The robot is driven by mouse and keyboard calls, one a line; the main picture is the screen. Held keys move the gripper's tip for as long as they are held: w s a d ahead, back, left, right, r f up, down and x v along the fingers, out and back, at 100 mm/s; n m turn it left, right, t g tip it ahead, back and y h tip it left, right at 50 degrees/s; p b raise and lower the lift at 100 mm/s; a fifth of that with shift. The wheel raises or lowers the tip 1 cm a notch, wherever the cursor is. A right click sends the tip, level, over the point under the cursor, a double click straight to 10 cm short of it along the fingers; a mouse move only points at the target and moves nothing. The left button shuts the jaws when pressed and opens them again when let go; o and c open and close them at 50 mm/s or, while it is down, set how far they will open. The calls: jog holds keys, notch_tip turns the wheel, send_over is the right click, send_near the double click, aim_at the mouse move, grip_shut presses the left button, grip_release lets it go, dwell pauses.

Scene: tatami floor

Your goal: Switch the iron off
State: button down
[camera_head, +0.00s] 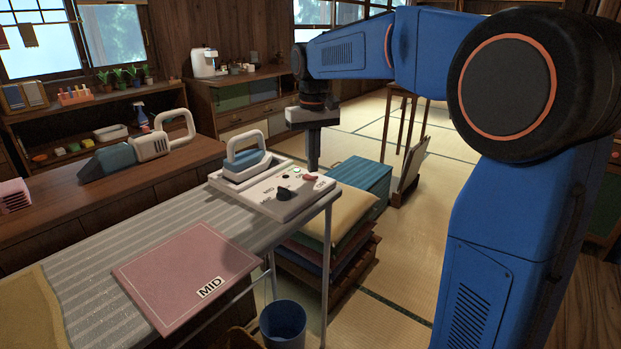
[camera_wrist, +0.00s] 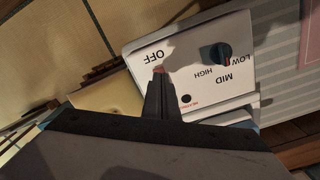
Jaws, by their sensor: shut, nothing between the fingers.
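The iron (camera_head: 246,161), pale with a blue-grey body, rests on the left of its white control panel (camera_head: 262,199) at the board's far end. The panel has a black dial (camera_head: 284,193) and a small red switch (camera_head: 309,178). In the wrist view the panel shows upside down, with the dial (camera_wrist: 221,53) among LOW, MID and HIGH. There the red switch (camera_wrist: 158,69) is mostly hidden behind my fingertips, near OFF. My gripper (camera_head: 313,168) is shut and empty, pointing down close to the switch. I cannot tell whether it touches, or the switch's position.
A pink cloth (camera_head: 185,270) tagged MID lies on the striped ironing board (camera_head: 95,262). Folded cushions (camera_head: 340,222) and a teal box (camera_head: 360,179) stand beyond the board. A blue bin (camera_head: 284,325) stands below. The tatami floor at right is partly open.

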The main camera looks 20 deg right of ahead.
aim_at(313, 176)
jog(key=shift+f, duration=0.85)
dwell(0.6)
notch_tip(313, 176, up, 7)
dwell(1.0)
jog(key=s+d+f+t, duration=0.1)
jog(key=s+d+f, duration=0.1)
jog(key=s+f, duration=0.4)
jog(key=s+d+f+t, duration=0.2)
jog(key=s+f, duration=0.3)
jog(key=s, duration=1.1)
jog(key=s+d+f+m+t, duration=0.1)
jog(key=s+d+f, duration=0.2)
jog(key=s+f, duration=0.3)
jog(key=s, duration=0.5)
jog(key=shift+s+f+t, duration=0.25)
jog(key=shift+f+t, duration=0.1)
jog(key=shift+t, duration=0.05)
jog(key=shift+d, duration=0.15)
